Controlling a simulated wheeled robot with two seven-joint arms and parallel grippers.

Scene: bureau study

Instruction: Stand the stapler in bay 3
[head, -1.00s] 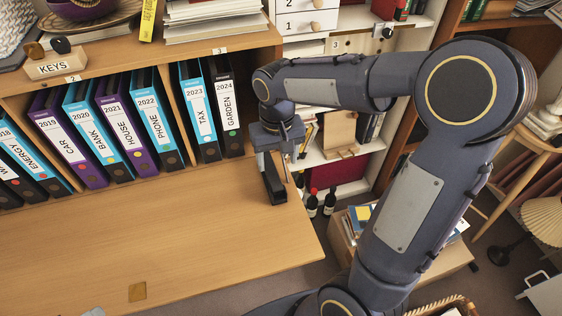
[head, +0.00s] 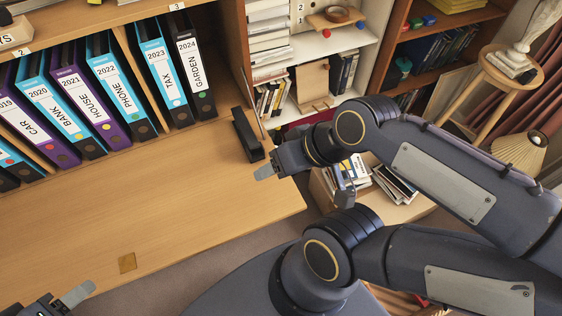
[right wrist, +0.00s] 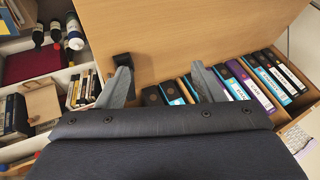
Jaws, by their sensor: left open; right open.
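The black stapler (head: 247,135) appears to stand on end at the right side of bay 3, close to the side panel and right of the 2024 GARDEN binder (head: 193,78). I cannot tell whether it is wholly behind the bay's front edge. My right gripper (head: 303,184) is open and apart from it, just in front and to the right. In the right wrist view the stapler (right wrist: 122,59) shows beyond the left finger of the open right gripper (right wrist: 160,70). My left gripper (head: 62,300) is open at the bottom left, partly cut off.
Bay 3, marked by its label (head: 177,5), also holds the 2023 TAX binder (head: 163,75). More binders fill bay 2 to the left. The desk top (head: 120,215) is clear in front.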

